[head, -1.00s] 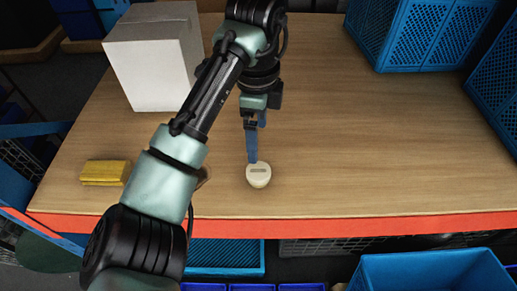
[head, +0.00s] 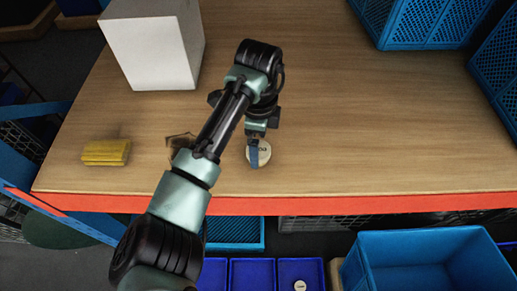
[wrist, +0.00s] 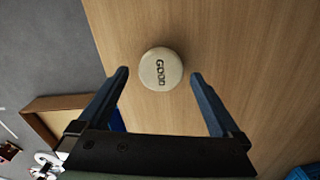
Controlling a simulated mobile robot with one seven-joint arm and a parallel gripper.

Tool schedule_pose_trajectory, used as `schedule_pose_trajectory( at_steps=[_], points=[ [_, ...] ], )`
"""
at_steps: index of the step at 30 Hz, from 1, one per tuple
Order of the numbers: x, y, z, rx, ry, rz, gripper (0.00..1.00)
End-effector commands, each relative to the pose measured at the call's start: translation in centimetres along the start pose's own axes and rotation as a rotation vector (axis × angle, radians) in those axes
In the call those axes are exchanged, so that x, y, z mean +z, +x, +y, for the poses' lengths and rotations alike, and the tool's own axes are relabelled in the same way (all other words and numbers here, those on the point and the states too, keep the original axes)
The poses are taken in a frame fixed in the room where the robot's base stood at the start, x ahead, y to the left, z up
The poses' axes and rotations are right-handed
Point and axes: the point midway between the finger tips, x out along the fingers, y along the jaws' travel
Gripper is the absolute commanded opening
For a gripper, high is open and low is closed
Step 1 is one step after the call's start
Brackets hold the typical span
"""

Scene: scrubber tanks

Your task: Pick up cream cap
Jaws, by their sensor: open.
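The cream cap (head: 264,150) lies on the wooden table near its front edge. In the wrist view my gripper (wrist: 159,75) is open, with one blue finger on each side of the cap and a gap on both sides. Nothing is held.
A yellow block (head: 106,152) lies at the left of the table (head: 370,130). A white box (head: 152,45) stands behind it. Blue crates (head: 425,22) stand at the back right. Below the red edge are blue bins, one holding a small pale round piece (head: 300,286).

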Motion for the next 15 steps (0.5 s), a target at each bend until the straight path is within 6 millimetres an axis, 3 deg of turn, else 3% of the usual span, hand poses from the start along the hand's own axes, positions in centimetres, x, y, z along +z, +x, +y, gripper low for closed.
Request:
schedule_pose_trajectory(
  at_steps=[4,11,12,15],
  points=[
    [0.1,1.5,0.0,0.000,-0.001,0.000,1.00],
    [0.1,1.8,0.0,-0.001,0.000,-0.001,1.00],
    [0.1,1.8,0.0,-0.001,0.000,-0.001,0.98],
    [0.1,1.8,-0.1,-0.001,0.000,-0.001,0.80]
  ],
)
